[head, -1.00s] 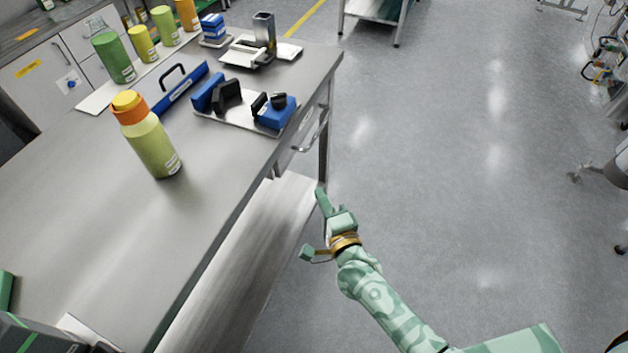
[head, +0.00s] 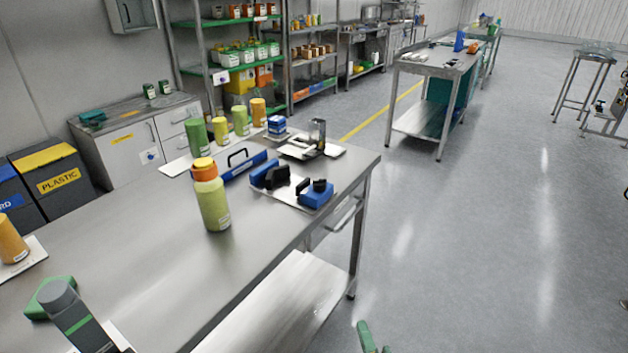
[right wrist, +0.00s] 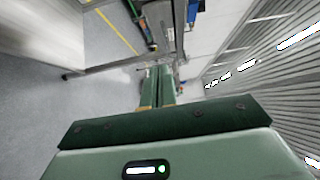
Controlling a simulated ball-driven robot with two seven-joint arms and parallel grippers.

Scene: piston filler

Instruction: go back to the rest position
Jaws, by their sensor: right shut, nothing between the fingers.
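My right gripper (head: 372,340) shows only its tip at the bottom edge of the head view, over the floor to the right of the steel table (head: 130,262). In the right wrist view its two green fingers (right wrist: 158,86) lie side by side, shut with nothing between them. The gripper is clear of the table. My left gripper is not in view.
A yellow-green bottle with an orange cap (head: 212,198) stands on the table. Behind it are blue tools on a plate (head: 283,196) and several coloured containers. A grey-green device (head: 75,318) stands at the near left. Open floor (head: 470,250) lies to the right.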

